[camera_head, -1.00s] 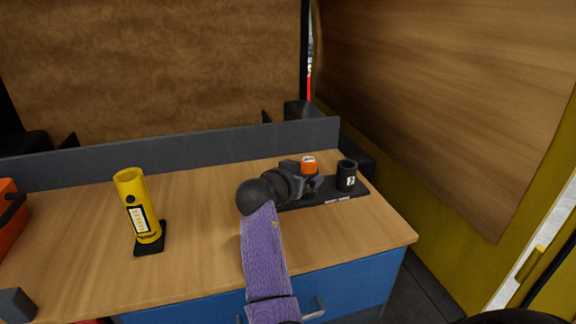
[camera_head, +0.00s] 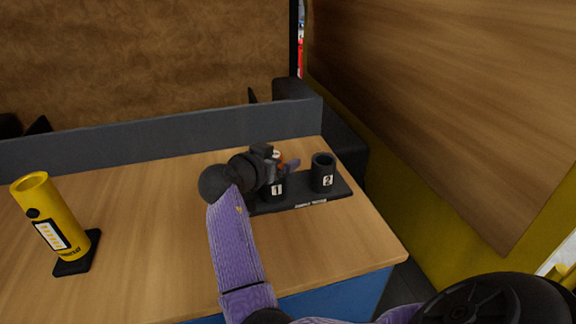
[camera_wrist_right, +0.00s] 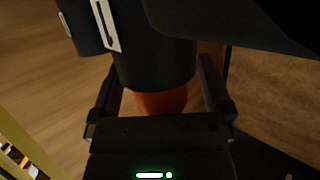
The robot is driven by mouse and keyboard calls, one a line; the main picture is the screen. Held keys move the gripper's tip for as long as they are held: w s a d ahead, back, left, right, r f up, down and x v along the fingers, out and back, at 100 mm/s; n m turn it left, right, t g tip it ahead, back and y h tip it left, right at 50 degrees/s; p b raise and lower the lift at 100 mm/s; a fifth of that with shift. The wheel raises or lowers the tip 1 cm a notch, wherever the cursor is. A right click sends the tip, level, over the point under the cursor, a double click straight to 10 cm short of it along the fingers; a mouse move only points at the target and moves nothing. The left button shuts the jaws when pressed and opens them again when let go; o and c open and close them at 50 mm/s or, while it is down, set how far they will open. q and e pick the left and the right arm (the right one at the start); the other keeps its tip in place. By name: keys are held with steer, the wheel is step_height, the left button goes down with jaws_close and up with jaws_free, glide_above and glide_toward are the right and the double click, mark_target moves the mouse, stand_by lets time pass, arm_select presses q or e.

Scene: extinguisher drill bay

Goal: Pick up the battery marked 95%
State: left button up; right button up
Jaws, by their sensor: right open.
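An orange battery (camera_head: 281,157) stands in the black cup marked 1 (camera_head: 275,192), on a black holder (camera_head: 325,193) near the right side of the bench. My right gripper (camera_head: 279,167) is at this battery, open, and hides most of it in the head view. In the right wrist view the orange battery (camera_wrist_right: 160,103) shows between the two spread fingers, partly covered by a dark cup (camera_wrist_right: 150,65). No grip on it shows. A charge mark cannot be read on it. My left gripper is not in view.
A second black cup, marked 2 (camera_head: 323,173), stands just right of the first; its inside looks dark. A yellow cylinder with a display panel (camera_head: 50,218) stands on a black base at the left. A grey ledge (camera_head: 150,141) runs behind the bench. The bench middle (camera_head: 150,230) is clear.

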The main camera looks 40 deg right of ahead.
steer(key=shift+s+a+r, duration=0.15)
steer(key=shift+a+r, duration=0.05)
steer(key=shift+a, duration=0.1)
steer(key=shift+a+r, duration=0.1)
steer(key=shift+a, duration=0.25)
steer(key=shift+c, duration=1.9)
steer(key=shift+d, duration=0.15)
steer(key=shift+c, duration=1.1)
jaws_close()
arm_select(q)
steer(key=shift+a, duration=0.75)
